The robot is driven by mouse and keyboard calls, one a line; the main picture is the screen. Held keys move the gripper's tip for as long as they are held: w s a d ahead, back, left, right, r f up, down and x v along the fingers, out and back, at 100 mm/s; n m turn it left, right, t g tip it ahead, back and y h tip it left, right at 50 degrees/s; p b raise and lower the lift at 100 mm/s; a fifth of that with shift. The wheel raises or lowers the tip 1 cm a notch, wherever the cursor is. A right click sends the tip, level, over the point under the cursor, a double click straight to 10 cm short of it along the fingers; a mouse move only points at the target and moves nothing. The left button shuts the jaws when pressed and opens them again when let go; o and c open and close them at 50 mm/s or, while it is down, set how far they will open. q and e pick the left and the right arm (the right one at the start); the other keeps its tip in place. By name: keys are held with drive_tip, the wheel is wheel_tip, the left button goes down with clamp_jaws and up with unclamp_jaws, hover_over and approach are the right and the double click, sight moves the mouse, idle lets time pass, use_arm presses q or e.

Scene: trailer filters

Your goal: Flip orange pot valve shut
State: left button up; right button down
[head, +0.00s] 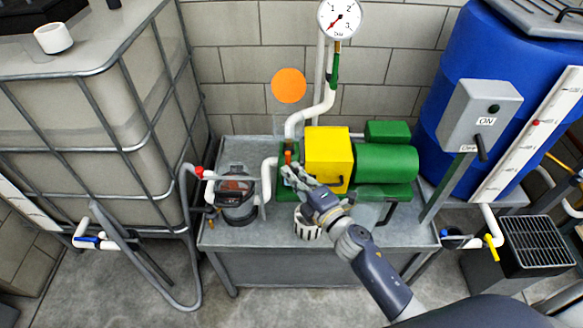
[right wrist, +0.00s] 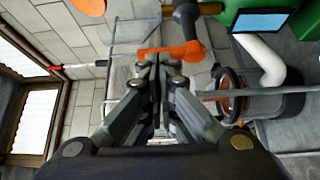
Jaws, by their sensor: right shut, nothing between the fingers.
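The orange valve handle (right wrist: 188,51) is a lever on a dark pipe fitting in the right wrist view, lying roughly level across that picture. In the head view a small orange part of it (head: 287,157) stands up beside the yellow box. My right gripper (head: 290,174) is shut and empty, close to the handle. In the right wrist view its fingertips (right wrist: 151,60) are together at the lever's free end; I cannot tell whether they touch it. The strainer pot (head: 238,205) stands left of the gripper, with its clear body also in the right wrist view (right wrist: 238,92). My left gripper is out of view.
The yellow box (head: 328,155) and green motor (head: 386,163) sit right of the gripper on the grey bench (head: 275,262). An orange disc (head: 288,85) shows above. A white slotted cup (head: 306,224) is below the hand. A red-handled valve (head: 199,172) is farther left.

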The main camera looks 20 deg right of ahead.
drive_tip(key=shift+w+a, duration=0.2)
drive_tip(key=shift+w, duration=0.35)
